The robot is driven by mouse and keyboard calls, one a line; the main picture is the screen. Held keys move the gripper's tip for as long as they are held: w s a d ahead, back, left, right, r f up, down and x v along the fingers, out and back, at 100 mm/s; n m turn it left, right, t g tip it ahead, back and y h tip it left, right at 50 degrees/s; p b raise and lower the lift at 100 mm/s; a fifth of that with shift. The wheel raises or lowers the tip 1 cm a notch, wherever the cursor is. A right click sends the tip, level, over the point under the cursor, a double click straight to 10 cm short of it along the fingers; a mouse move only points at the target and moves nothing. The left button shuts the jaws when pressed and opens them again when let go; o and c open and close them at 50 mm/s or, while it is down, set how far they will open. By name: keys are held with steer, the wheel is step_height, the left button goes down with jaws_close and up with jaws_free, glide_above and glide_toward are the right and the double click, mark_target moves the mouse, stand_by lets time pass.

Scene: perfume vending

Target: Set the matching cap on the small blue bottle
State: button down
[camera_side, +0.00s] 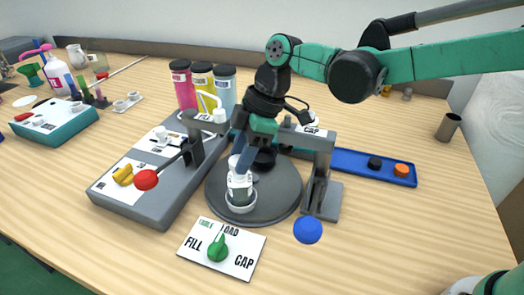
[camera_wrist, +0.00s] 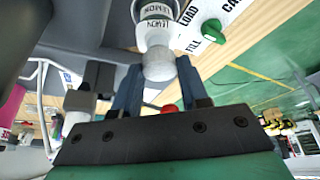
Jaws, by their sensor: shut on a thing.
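A small bottle labelled LEMON (camera_wrist: 157,24) stands between my fingers, pale with a whitish rounded top; I cannot see blue on it. In the side view the bottle (camera_side: 240,188) is upright in a pale cup (camera_side: 241,203) on the round dark turntable (camera_side: 280,205). My gripper (camera_side: 241,167) points down and is shut on the bottle's upper part; the wrist view shows its fingers (camera_wrist: 158,78) on both sides. A black cap (camera_side: 375,163) and an orange cap (camera_side: 401,170) lie in a blue tray (camera_side: 345,160) to the right. No blue cap is clearly visible.
A FILL/LOAD/CAP dial (camera_side: 218,246) lies nearer. Capped pink, yellow and blue containers (camera_side: 203,88) stand behind.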

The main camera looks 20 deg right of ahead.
steer(key=shift+f, duration=0.7)
stand_by(1.4)
jaws_free()
stand_by(0.4)
steer(key=shift+r, duration=3.75)
